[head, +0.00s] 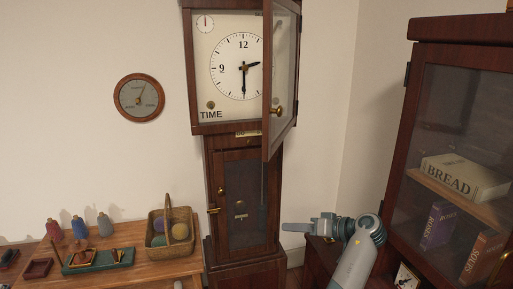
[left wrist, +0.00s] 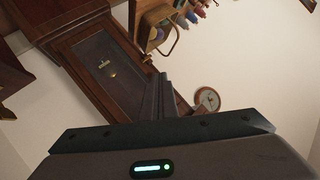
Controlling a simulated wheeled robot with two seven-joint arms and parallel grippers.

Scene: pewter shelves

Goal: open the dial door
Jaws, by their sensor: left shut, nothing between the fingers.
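The tall clock has a white dial (head: 241,68) with black numerals and hands. Its dial door (head: 288,75), a dark wooden frame with glass, stands swung out from the dial on the right side. A brass knob (head: 277,110) sits on the door's near edge. The door covers the right part of the dial. My left gripper (head: 284,227) is shut and empty, well below the door and just right of the clock's trunk. In the left wrist view its fingers (left wrist: 158,96) are together, with the trunk (left wrist: 98,60) tilted behind them. My right gripper is not in view.
The clock's lower door (head: 241,205) looks shut, with a brass handle (head: 213,211). A wooden table (head: 150,268) at left carries a basket (head: 155,241) and spools.

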